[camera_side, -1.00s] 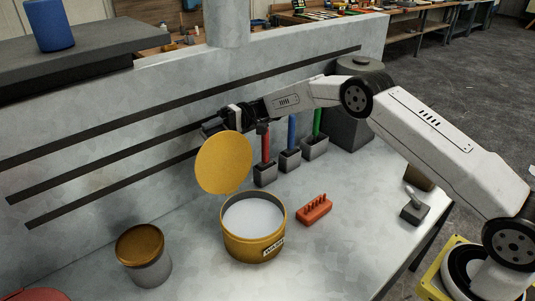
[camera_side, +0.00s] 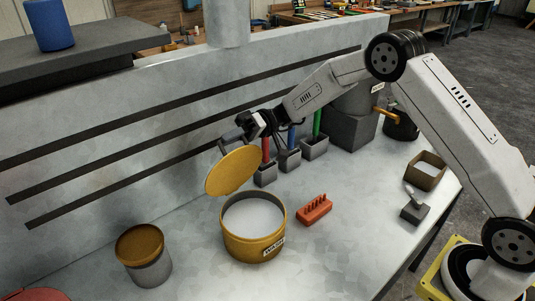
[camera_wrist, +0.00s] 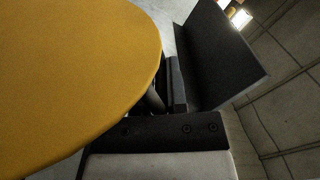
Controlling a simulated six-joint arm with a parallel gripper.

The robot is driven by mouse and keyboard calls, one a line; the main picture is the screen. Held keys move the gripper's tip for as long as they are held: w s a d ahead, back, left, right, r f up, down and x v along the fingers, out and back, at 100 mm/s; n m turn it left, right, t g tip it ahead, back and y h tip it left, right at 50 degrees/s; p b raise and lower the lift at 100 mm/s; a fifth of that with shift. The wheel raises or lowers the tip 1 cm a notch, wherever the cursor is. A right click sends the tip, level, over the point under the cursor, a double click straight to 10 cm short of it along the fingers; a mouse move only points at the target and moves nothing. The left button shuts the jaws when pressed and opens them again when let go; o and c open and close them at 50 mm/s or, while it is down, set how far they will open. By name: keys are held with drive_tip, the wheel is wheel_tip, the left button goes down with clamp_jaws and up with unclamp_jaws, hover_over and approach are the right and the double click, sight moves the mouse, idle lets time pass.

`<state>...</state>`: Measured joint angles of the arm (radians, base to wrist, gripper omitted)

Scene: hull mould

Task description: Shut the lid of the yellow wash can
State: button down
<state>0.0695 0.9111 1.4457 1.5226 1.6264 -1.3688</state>
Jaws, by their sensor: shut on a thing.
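The yellow wash can (camera_side: 250,243) stands upright on the table with a WASH label and pale contents showing. Its round yellow lid (camera_side: 232,172) is up, tilted over the can's back-left side, with the can's mouth still uncovered. My gripper (camera_side: 230,143) is at the lid's upper edge, shut on it. In the wrist view the lid (camera_wrist: 70,70) fills the left side, and the dark jaws (camera_wrist: 160,100) meet at its rim around a short grey piece. The exact grip contact is partly hidden.
A grey jar with a brown-orange top (camera_side: 145,255) stands left of the can. A red block with pegs (camera_side: 314,209) lies to its right. Holders with coloured handles (camera_side: 290,158) stand behind, before a grey wall.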

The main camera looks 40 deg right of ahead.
drive_tip(key=s+f+n, duration=1)
drive_tip(key=s+f, duration=0.5)
drive_tip(key=s, duration=0.1)
drive_tip(key=shift+s+f+n, duration=0.3)
idle(0.3)
drive_tip(key=c, duration=0.8)
unclamp_jaws()
drive_tip(key=shift+o, duration=0.6)
drive_tip(key=shift+r, duration=0.1)
drive_tip(key=shift+w+d, duration=0.1)
drive_tip(key=shift+d, duration=0.05)
